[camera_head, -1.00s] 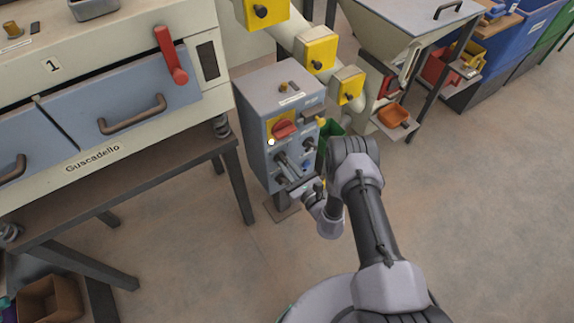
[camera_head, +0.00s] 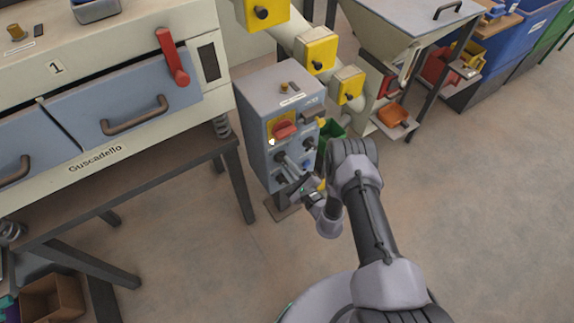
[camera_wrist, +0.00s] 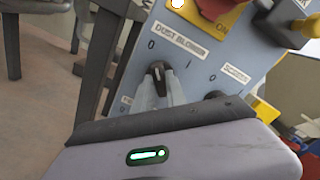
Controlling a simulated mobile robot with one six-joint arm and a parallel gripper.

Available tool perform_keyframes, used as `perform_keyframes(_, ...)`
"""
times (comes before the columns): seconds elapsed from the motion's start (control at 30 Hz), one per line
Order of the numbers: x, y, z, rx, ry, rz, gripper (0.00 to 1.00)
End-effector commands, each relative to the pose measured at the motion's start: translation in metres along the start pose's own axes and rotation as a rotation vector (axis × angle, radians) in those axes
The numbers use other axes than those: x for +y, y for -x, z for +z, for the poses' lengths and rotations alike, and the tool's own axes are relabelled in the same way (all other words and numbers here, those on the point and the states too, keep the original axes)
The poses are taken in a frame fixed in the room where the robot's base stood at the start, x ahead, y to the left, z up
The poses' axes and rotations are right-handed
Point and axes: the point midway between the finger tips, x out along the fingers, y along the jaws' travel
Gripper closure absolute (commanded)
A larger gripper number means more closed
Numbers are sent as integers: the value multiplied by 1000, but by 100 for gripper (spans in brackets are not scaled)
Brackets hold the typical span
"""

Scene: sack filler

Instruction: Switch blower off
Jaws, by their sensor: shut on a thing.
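The control box (camera_head: 255,135) stands on a post, and its front panel carries several knobs. In the wrist view the black dust blower knob (camera_wrist: 158,72) sits below the "DUST BLOWER" label (camera_wrist: 180,38), with "0" and "I" marks beside it. My gripper (camera_wrist: 160,88) is shut on this knob, one pale finger on each side. The knob's pale pointer line shows between the fingers, toward the "0" side. In the head view my gripper (camera_head: 284,160) reaches the panel from the front and mostly hides the knob.
A red switch on a yellow plate (camera_head: 283,128) and a lit white lamp (camera_head: 271,142) are just above my gripper. Another knob (camera_head: 308,143) is at the right. A sieve machine with blue drawers (camera_head: 120,108) stands at left. The floor at right is clear.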

Motion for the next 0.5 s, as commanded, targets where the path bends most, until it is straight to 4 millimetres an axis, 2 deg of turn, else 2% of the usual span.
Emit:
perform_keyframes(0.47, 2, 1, -1, 4, 10, 2, 100)
perform_keyframes(0.5, 2, 1, -1, 3, 10, 2, 76)
